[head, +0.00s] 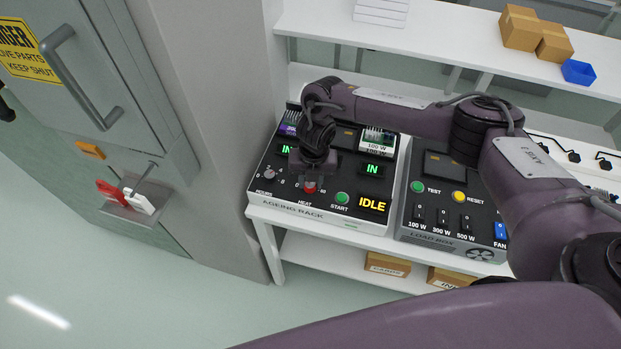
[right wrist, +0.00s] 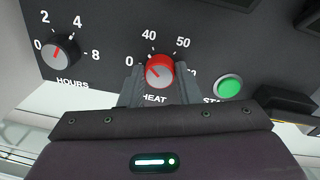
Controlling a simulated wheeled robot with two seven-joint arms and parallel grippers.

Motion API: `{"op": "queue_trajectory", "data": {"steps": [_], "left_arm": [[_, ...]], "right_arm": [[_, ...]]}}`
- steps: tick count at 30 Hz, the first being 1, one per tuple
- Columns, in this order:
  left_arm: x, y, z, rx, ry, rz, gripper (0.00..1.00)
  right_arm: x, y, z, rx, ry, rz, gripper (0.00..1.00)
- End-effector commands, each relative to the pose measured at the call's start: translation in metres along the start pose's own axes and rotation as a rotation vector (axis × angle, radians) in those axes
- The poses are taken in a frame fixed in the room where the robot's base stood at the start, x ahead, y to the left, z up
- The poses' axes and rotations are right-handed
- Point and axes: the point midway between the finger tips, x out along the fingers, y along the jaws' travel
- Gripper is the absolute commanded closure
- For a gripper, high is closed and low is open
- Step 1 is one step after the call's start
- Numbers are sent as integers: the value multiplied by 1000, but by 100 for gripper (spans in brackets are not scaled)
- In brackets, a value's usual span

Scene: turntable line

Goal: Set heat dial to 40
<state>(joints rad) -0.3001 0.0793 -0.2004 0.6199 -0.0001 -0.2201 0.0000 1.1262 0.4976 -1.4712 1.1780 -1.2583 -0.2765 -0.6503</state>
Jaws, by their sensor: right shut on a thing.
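The heat dial (right wrist: 160,71) is a red knob on the black ageing rack panel (head: 270,197). In the right wrist view my right gripper (right wrist: 159,84) is shut on it, one finger on each side. The 50 mark (right wrist: 183,43) is at upper right; another number at right is partly hidden. In the head view the dial (head: 310,188) shows just below the gripper. My left gripper is not in view.
The hours knob (right wrist: 60,52) is left of the heat dial and the green start button (right wrist: 229,87) right of it. The rack's display (head: 372,205) reads IDLE. A load box (head: 450,238) stands to the right. A grey cabinet (head: 90,70) stands at left.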

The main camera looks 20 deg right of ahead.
Motion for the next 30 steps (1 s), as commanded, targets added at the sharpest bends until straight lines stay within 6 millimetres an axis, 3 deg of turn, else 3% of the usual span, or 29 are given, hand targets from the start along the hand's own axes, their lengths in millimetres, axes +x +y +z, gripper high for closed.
{"op": "queue_trajectory", "data": {"steps": [12, 30], "left_arm": [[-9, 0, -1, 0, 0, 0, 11], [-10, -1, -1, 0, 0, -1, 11]], "right_arm": [[-1, 0, 0, 271, -17, 1, 93], [-1, 0, 0, 346, -22, 2, 93]]}}
